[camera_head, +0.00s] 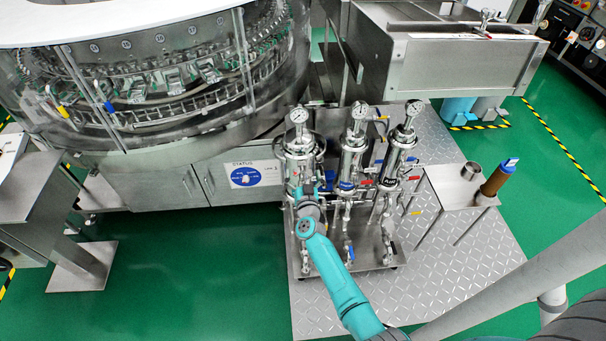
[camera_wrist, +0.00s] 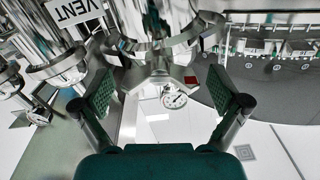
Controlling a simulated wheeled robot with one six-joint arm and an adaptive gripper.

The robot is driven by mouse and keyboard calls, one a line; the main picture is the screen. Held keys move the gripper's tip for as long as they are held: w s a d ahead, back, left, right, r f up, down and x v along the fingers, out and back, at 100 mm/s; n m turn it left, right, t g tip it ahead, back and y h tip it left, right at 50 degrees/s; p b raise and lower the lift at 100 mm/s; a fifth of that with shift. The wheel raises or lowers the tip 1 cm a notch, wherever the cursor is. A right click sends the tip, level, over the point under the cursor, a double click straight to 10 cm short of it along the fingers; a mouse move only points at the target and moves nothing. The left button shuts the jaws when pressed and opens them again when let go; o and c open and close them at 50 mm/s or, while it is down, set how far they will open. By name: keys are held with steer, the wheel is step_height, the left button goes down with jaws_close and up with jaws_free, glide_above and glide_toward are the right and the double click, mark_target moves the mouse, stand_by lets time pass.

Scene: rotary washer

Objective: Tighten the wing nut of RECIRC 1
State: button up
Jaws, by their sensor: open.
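Three steel filter housings with dial gauges stand on a rack in the head view: left (camera_head: 300,150), middle (camera_head: 350,160) and right (camera_head: 397,150). No label reading RECIRC 1 is legible. My gripper (camera_head: 306,188) is at the front of the left housing, and my teal arm covers its lower part. In the wrist view my gripper (camera_wrist: 160,82) is open, its two pads apart on either side of a steel housing (camera_wrist: 150,20) with a clamp band. The pads do not appear closed on anything.
The status panel (camera_head: 246,176) is left of the rack. A side shelf (camera_head: 455,190) with a brown cylinder (camera_head: 495,179) is at the right. The wrist view shows a VENT tag (camera_wrist: 72,12) and a dial gauge (camera_wrist: 174,97). Diamond-plate flooring (camera_head: 470,270) is clear at the right front.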

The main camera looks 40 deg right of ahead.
steer(key=c, duration=1.2)
steer(key=shift+o, duration=0.2)
